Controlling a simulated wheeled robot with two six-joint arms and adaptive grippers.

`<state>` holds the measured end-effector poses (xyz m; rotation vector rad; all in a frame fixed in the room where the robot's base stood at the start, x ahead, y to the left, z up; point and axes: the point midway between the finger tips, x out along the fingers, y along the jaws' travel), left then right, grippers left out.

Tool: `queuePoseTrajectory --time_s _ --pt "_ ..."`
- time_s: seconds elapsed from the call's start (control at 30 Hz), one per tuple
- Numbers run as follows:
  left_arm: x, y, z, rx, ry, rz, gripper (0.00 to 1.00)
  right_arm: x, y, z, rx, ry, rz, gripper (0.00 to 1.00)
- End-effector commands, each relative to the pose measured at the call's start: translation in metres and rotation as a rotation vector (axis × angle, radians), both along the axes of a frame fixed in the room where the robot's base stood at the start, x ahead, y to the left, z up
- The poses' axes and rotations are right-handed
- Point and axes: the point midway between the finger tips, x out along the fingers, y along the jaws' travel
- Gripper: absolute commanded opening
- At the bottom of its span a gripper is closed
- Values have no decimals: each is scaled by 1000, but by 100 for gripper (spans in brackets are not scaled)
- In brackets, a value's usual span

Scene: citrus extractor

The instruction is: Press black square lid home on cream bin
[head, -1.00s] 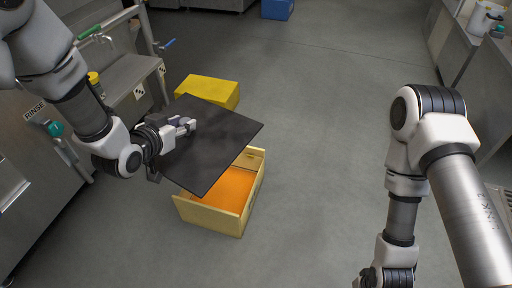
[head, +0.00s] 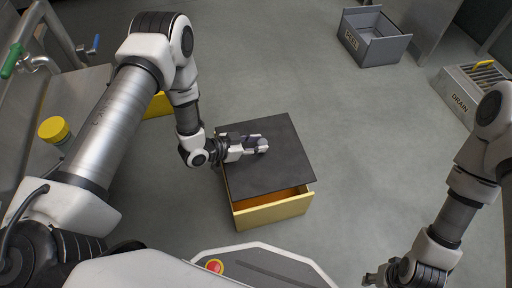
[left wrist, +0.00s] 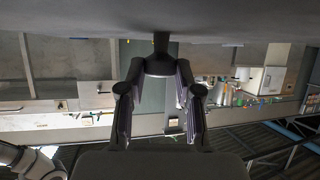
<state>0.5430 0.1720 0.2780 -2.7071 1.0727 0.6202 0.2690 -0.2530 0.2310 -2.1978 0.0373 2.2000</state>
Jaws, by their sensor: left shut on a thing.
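The black square lid (head: 285,165) lies over the top of the cream bin (head: 272,213) in the head view. It sits askew: a gap shows along the near edge, with a little orange inside, and the near wall stands clear of the lid. Whether the far edges touch the rim is hidden. My left gripper (head: 262,145) is shut on the lid's handle near its middle, reaching in from the left. In the left wrist view the fingers (left wrist: 160,100) frame a dark post below a grey surface. My right gripper (head: 380,277) is low at right, away from the bin; its jaws are unclear.
A yellow box (head: 158,106) stands behind my left arm. A grey open bin (head: 372,42) stands at the back right, and a drain unit (head: 465,98) at the right. A steel bench is at the left. The floor right of the cream bin is clear.

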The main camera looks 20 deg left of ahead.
Motion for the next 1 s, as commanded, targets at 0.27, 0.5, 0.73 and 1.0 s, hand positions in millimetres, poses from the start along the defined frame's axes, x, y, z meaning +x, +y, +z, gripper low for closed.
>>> queuePoseTrajectory --time_s 0.27,0.5,0.73,1.0 --pt "-4 0 -8 -3 -2 -13 0 0 0 0 0 0 0 44" --pt "-8 4 -6 -8 5 1 0 0 0 6 0 0 0 44" --pt "-9 4 -33 -10 5 4 0 0 0 -13 0 0 0 44" --pt "-9 4 -55 -10 4 4 0 1 0 -26 0 -2 -3 44"
